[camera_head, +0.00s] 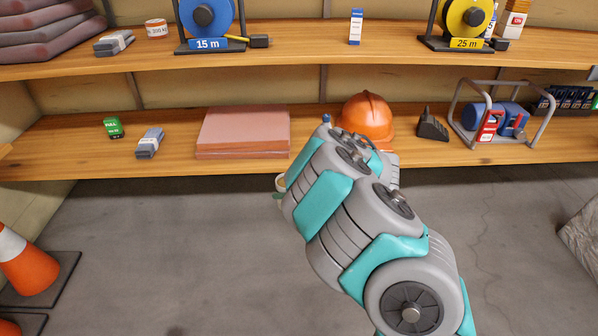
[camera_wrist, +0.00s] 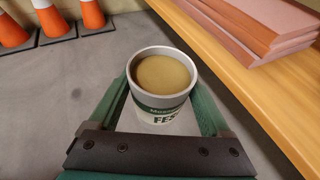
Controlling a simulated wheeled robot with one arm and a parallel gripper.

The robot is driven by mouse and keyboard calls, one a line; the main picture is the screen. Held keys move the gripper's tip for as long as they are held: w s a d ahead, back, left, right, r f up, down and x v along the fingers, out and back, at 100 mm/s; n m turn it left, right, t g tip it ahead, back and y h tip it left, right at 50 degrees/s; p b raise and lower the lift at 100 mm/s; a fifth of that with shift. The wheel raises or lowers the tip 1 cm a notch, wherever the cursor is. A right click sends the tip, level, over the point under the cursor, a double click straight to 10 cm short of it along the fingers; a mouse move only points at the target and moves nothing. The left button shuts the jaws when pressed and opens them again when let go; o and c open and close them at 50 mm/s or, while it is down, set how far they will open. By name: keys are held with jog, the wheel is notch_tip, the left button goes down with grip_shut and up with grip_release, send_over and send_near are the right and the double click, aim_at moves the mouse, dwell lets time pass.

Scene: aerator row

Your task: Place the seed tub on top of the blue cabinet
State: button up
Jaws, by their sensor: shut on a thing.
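The seed tub (camera_wrist: 162,73) is a white round tub with a dark green label band and tan contents. It is upright between the two green fingers of my gripper (camera_wrist: 160,100) in the wrist view. The fingers are shut on its sides and hold it above the grey floor. In the head view only a sliver of the tub (camera_head: 282,182) shows at the left edge of my arm, and my arm hides the rest. No blue cabinet is in either view.
A wooden shelf (camera_head: 60,160) runs across the back, holding pink slabs (camera_head: 242,132), an orange helmet (camera_head: 367,118) and a metal-framed blue unit (camera_head: 505,115). The upper shelf bears cable reels. Orange cones (camera_head: 30,262) stand at left. The grey floor (camera_head: 170,250) between is clear.

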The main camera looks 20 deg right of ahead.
jog(key=shift+a+f+n+g+y, duration=0.3)
jog(key=shift+a+f+n+g, duration=0.2)
jog(key=shift+a+f, duration=0.4)
jog(key=shift+a, duration=0.05)
jog(key=shift+w, duration=0.1)
